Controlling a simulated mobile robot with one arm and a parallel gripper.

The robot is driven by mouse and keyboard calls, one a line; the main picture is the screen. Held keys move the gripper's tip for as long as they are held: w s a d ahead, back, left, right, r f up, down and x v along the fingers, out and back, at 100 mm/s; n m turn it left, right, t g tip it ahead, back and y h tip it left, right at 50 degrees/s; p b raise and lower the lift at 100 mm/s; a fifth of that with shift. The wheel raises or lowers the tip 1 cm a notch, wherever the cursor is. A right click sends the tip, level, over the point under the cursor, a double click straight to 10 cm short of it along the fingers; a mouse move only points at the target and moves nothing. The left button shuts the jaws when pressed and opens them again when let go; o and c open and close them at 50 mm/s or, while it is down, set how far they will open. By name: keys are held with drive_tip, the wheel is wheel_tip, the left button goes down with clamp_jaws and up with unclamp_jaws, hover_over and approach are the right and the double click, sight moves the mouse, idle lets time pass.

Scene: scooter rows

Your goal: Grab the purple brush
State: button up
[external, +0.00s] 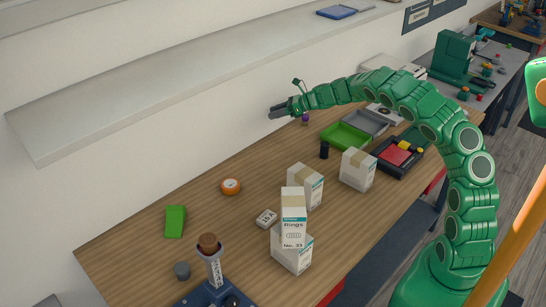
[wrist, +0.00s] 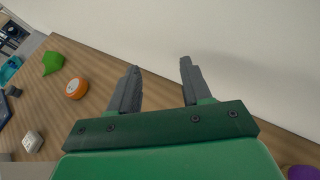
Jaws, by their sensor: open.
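A small purple thing (external: 305,119), which may be the purple brush, is at the wall side of the wooden table, just below my forearm in the external view. Only its top shows, and its full shape is hidden. A purple rounded part (wrist: 302,172) shows at the bottom right corner of the wrist view, cut off by the edge. My gripper (external: 278,111) is open and empty, near the wall, to the left of the purple thing. In the wrist view its two grey fingers (wrist: 158,66) are spread apart with only table and wall between them.
An orange round thing (external: 231,186) and a green block (external: 175,221) lie on the left. White boxes (external: 357,170) stand mid-table, with a green tray (external: 346,136) behind. A shelf (external: 180,83) runs along the wall above. The table strip by the wall is clear.

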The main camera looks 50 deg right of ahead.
drive_tip(key=s+d+t+h, duration=0.1)
drive_tip(key=s+d, duration=0.1)
drive_tip(key=d, duration=0.9)
drive_tip(key=s+d, duration=0.2)
drive_tip(key=d, duration=0.8)
approach(306, 115)
drive_tip(key=x, duration=0.4)
drive_tip(key=shift+s+a+f, duration=0.1)
drive_tip(key=shift+a+f, duration=0.05)
drive_tip(key=shift+a, duration=0.05)
drive_tip(key=shift+f, duration=0.4)
drive_tip(key=shift+w+r+x, duration=0.1)
drive_tip(key=shift+r+x, duration=0.05)
drive_tip(key=shift+x, duration=1.15)
drive_tip(key=shift+w+r+x, duration=0.1)
drive_tip(key=shift+r+x, duration=0.05)
drive_tip(key=shift+x, duration=1.15)
drive_tip(key=shift+r+x, duration=0.2)
drive_tip(key=shift+x, duration=1.1)
drive_tip(key=c, duration=0.7)
